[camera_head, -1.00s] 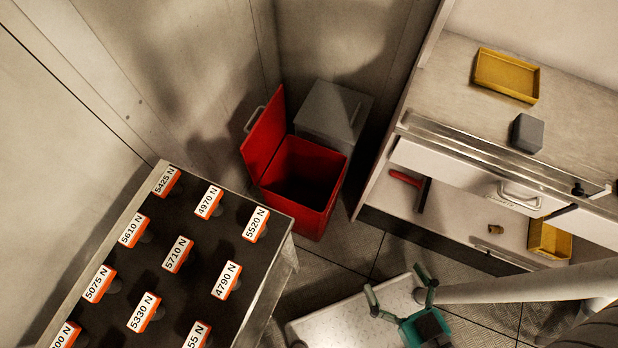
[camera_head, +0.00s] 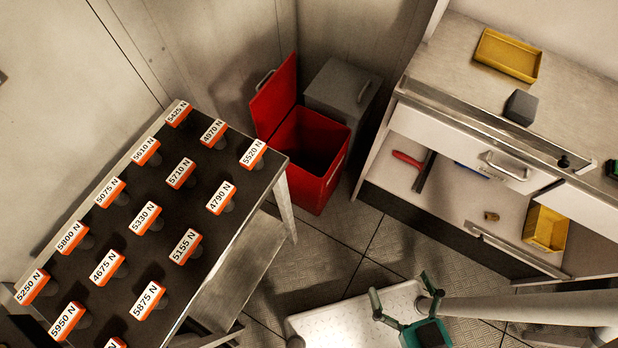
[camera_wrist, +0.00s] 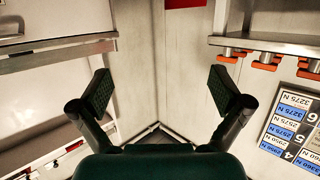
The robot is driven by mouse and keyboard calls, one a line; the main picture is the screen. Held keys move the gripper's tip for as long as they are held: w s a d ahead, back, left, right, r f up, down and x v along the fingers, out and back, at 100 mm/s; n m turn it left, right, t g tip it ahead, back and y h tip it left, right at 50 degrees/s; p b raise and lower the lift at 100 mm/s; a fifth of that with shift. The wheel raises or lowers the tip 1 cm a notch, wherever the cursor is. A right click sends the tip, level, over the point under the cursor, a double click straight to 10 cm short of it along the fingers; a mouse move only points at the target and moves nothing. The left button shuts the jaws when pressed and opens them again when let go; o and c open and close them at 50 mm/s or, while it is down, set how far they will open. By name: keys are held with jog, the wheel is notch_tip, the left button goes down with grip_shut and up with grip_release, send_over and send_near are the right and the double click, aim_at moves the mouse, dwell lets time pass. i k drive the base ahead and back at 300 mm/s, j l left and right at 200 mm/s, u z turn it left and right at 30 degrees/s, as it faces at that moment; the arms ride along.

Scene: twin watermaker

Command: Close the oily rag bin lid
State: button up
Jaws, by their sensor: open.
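The red oily rag bin (camera_head: 312,160) stands on the floor in the corner, in the head view. Its red lid (camera_head: 275,95) is open, tilted up on the left side of the bin, with a grey handle on its outer face. The bin's inside looks dark and no contents can be made out. My gripper (camera_head: 403,297) is in the lower right of the head view, apart from the bin, fingers spread and empty. In the wrist view my gripper (camera_wrist: 165,92) also shows open, with nothing between the fingers.
A grey bin (camera_head: 338,88) stands right beside the red one. A table with rows of numbered tags (camera_head: 240,290) is on the left. A workbench with drawers and a shelf (camera_head: 420,118) is on the right, holding a yellow tray (camera_head: 507,55). Floor (camera_head: 345,240) between them is clear.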

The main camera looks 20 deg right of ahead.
aim_at(269, 106)
jog(key=i+l+u, duration=0.2)
jog(key=i, duration=0.25)
jog(key=i+u, duration=0.15)
jog(key=i, duration=0.3)
